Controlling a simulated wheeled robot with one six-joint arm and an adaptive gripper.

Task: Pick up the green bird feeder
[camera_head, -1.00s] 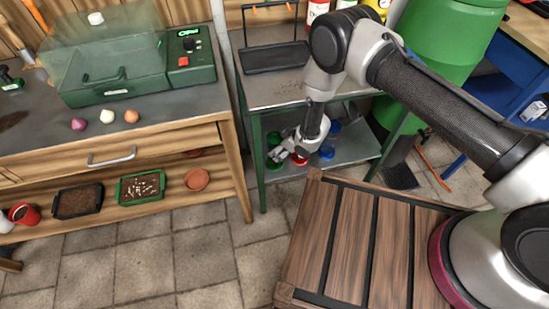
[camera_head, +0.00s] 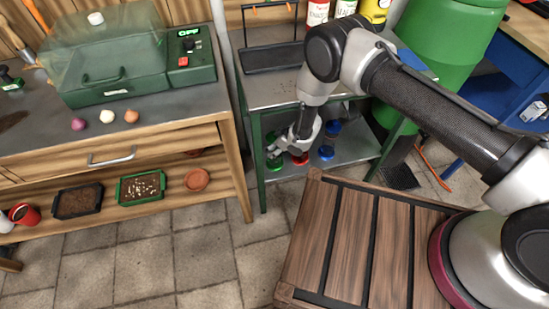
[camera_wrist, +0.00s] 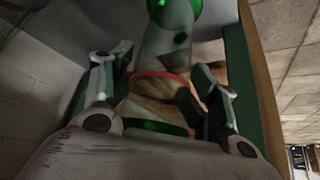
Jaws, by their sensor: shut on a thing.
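The green bird feeder (camera_head: 274,163) shows in the head view at the left of the lower shelf of the metal table, its middle partly hidden by my gripper (camera_head: 286,148). It has green ends and a clear body. In the wrist view the clear body of the feeder (camera_wrist: 166,42) runs between the two fingers of my gripper (camera_wrist: 160,88), with a green end at the top. The fingers are closed on it from both sides. I cannot tell whether its base touches the shelf.
A red feeder (camera_head: 299,159) and a blue feeder (camera_head: 326,153) stand close by on the same shelf (camera_head: 350,150). The table top (camera_head: 268,90) is above, with its green legs at the sides. A wooden crate (camera_head: 360,240) is in front.

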